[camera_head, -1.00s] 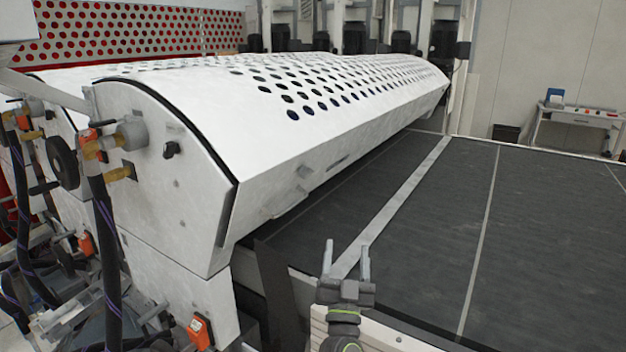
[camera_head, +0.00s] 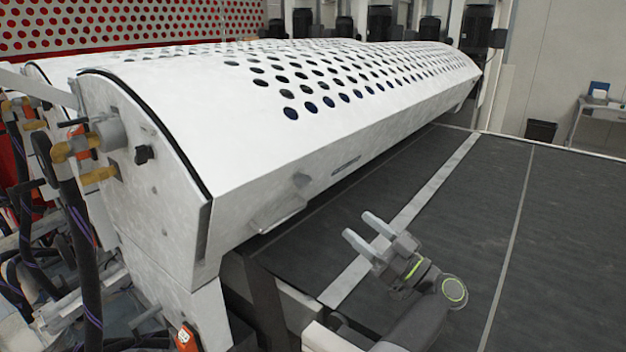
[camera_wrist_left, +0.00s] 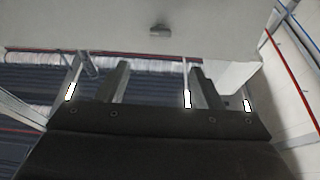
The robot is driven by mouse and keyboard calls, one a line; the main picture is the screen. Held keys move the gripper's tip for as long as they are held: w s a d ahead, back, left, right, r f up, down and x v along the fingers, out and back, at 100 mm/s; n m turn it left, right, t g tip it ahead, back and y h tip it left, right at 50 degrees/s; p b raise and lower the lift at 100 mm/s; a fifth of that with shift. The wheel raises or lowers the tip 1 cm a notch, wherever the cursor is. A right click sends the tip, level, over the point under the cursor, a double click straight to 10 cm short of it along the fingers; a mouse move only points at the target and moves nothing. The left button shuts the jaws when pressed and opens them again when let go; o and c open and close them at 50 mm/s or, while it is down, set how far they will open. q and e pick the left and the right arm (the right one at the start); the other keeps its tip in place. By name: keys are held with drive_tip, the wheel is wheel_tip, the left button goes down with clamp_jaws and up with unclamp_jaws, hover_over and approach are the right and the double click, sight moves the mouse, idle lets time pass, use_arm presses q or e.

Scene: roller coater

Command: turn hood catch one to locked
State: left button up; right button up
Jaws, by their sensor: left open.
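The white hood (camera_head: 250,170) of the roller coater is down, with rows of round holes on top. A small grey catch (camera_head: 302,180) sits on its front face, above a grey handle-like bracket (camera_head: 278,213); I cannot tell which catch number it is or its exact turn. My left gripper (camera_head: 358,226) is open and empty, right of the catch and apart from it, its fingers pointing toward the hood. In the left wrist view, a small grey fitting (camera_wrist_left: 160,31) shows on a pale surface ahead of the open fingers. My right gripper is not in view.
A dark conveyor bed (camera_head: 450,230) with light stripes stretches to the right of the hood and is clear. A black knob (camera_head: 144,154), brass fittings and hoses crowd the hood's left end. A small table (camera_head: 597,110) stands far right.

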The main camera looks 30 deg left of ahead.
use_arm(q)
drive_tip(key=p, duration=0.2)
approach(307, 184)
drive_tip(key=p+x, duration=0.3)
drive_tip(key=x, duration=0.5)
drive_tip(key=shift+a+r, duration=0.3)
drive_tip(key=shift+a+r+p, duration=0.1)
drive_tip(key=shift+a+p, duration=0.25)
drive_tip(key=shift+a, duration=0.1)
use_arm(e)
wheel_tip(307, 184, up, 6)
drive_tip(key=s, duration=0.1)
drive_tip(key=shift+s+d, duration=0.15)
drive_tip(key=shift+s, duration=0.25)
use_arm(q)
drive_tip(key=c, duration=1)
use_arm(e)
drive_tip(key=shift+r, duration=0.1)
